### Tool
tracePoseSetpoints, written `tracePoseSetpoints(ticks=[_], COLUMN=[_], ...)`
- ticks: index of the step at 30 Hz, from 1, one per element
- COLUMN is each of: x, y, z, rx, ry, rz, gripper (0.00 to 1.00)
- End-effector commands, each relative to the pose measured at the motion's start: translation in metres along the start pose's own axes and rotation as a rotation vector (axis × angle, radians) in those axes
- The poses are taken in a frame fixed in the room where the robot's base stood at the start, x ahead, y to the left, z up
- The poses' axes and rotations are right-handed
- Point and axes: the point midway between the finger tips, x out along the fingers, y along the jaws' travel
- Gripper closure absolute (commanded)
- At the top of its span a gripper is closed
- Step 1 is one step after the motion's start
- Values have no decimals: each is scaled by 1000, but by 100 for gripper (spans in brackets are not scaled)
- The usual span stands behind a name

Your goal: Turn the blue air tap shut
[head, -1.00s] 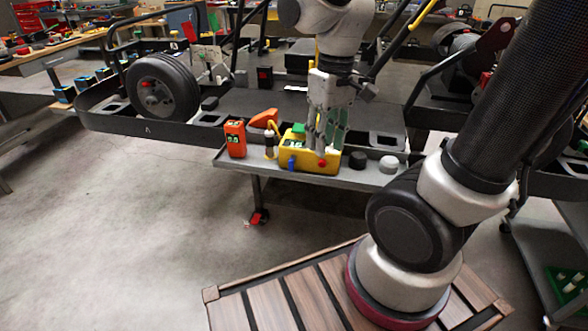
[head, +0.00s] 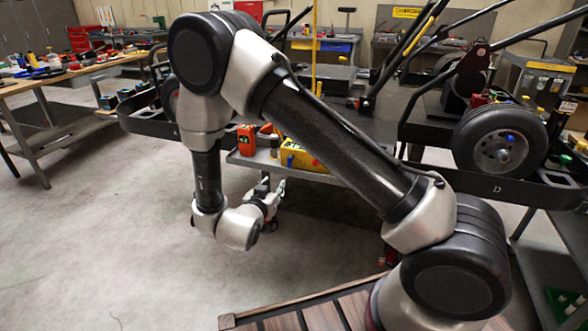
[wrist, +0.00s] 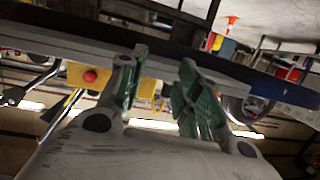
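A yellow box (head: 300,157) stands on the grey shelf of the stand, partly behind my forearm in the head view. In the wrist view the yellow box (wrist: 75,75) shows at the left with a red button. The blue tap cannot be clearly made out now; a small blue part showed on the box's front in the earlier head view. My gripper (head: 277,193) is low, in front of and below the shelf edge, apart from the box. In the wrist view its green-padded fingers (wrist: 162,60) are spread with nothing between them.
An orange device (head: 246,139) stands left of the yellow box on the shelf (head: 262,160). A workbench (head: 70,72) with items is at the left. The floor at left is free.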

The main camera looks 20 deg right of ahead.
Motion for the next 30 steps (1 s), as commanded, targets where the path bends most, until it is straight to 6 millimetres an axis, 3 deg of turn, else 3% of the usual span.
tracePoseSetpoints(ticks=[3, 7, 21, 30], x=[-7, -8, 56, 65], y=[16, 20, 26, 26], z=[-37, -55, -72, -75], rx=[3, -7, -10, -10], ry=[159, 235, 240, 240], rz=[75, 93, 93, 90], gripper=[66, 66, 66, 66])
